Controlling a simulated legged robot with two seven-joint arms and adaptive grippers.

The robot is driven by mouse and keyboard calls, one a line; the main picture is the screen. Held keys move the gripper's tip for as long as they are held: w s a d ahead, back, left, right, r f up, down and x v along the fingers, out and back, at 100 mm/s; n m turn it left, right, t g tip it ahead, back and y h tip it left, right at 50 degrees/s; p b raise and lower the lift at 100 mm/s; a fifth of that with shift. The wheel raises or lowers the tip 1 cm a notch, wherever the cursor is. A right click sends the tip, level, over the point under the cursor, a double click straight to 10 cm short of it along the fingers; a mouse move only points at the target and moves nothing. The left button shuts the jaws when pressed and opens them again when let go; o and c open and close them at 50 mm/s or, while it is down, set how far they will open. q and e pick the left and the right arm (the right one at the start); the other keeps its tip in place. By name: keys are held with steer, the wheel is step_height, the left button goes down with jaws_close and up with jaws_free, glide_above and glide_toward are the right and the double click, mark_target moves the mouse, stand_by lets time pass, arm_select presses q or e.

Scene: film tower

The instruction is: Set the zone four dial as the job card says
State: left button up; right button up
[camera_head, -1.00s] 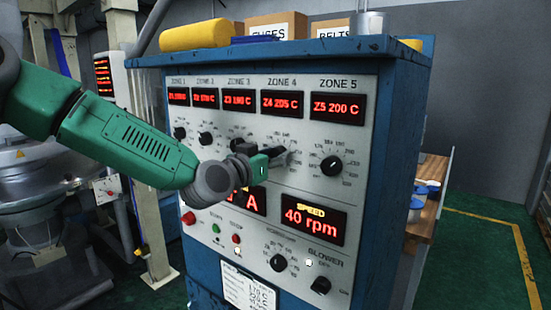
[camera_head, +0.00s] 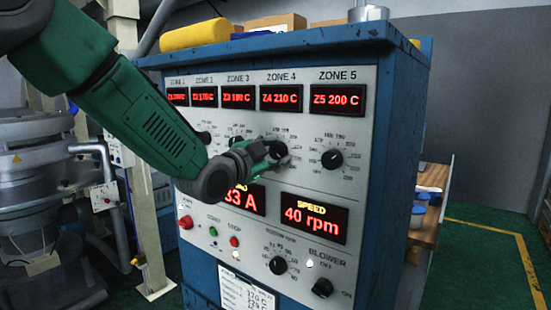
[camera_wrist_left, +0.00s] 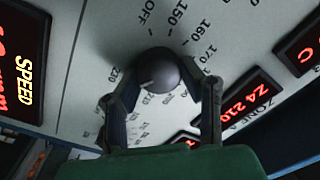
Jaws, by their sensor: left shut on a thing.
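The zone four dial (camera_wrist_left: 158,68) is a dark round knob on the pale panel in the left wrist view. My left gripper (camera_wrist_left: 160,84) has a finger on each side of it and is shut on it. The dial's light mark faces the 210 end of the printed scale. In the head view my left gripper (camera_head: 268,156) covers most of the dial. The zone four display (camera_head: 281,98) reads Z4 210 C, and it also shows in the left wrist view (camera_wrist_left: 245,102). The job card (camera_head: 246,292) is low on the panel; its text is partly cut off.
The zone five dial (camera_head: 332,159) is to the right, under a display (camera_head: 339,99) reading Z5 200 C. The speed display (camera_head: 313,217) reads 40 rpm. The blower knob (camera_head: 322,288) is low on the panel. Floor right of the cabinet is open.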

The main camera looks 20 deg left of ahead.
arm_select(q)
steer(key=shift+f+m, duration=0.15)
steer(key=shift+m, duration=0.25)
steer(key=o, duration=1.1)
steer(key=shift+o, duration=0.2)
steer(key=shift+w, duration=0.15)
steer(key=shift+s+a, duration=0.1)
steer(key=shift+s, duration=0.3)
steer(key=v, duration=1.1)
steer(key=shift+f, duration=0.1)
